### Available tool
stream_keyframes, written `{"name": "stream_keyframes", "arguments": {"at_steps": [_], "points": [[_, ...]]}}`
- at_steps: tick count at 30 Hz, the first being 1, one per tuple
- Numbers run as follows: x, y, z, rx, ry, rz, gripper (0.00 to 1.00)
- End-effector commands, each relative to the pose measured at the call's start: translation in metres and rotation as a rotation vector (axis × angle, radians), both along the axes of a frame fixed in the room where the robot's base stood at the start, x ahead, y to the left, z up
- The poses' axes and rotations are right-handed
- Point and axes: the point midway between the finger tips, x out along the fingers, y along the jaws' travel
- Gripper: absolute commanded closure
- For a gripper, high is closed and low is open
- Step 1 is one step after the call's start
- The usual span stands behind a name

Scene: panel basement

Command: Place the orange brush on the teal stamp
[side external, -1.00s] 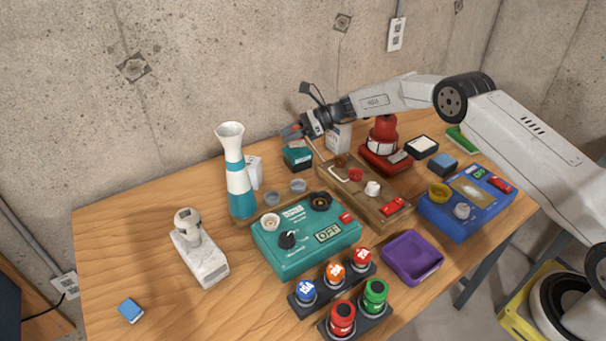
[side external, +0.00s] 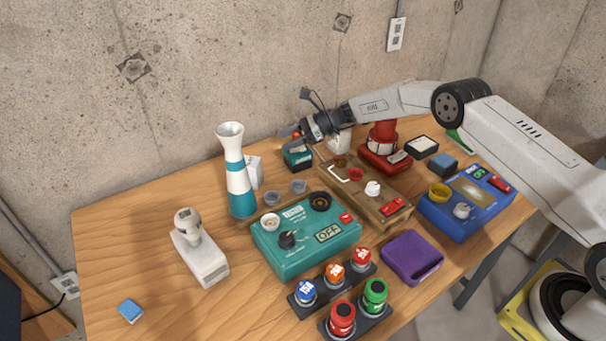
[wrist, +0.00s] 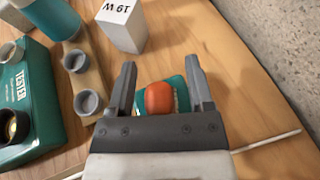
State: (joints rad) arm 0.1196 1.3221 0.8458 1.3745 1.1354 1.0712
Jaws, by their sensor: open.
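The orange brush (wrist: 159,98) shows in the wrist view as a rounded orange end between my fingers, with a gap on each side. The teal stamp (wrist: 179,92) is directly behind and below it. In the side view the brush (side external: 297,134) is a small orange patch right above the stamp (side external: 298,157), partly hidden by my gripper. It appears to rest on the stamp, though their contact is hidden. My gripper (wrist: 161,70) is open around the brush; in the side view it (side external: 300,133) is low over the stamp.
A white box (wrist: 122,24) and grey cups (wrist: 89,102) stand left of my fingers. A white and teal vase (side external: 236,175) and teal tester (side external: 305,237) are nearby. A wooden panel (side external: 365,190) and red device (side external: 385,150) stand to the right. The table's front left is mostly clear.

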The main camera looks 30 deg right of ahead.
Motion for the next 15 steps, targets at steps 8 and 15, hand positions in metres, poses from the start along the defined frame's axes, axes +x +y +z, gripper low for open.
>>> {"name": "stream_keyframes", "arguments": {"at_steps": [8,15], "points": [[-0.002,-0.007,0.006,0.0,-0.001,-0.002,0.33],[-0.013,-0.033,0.017,0.0,0.0,-0.002,0.33]]}}
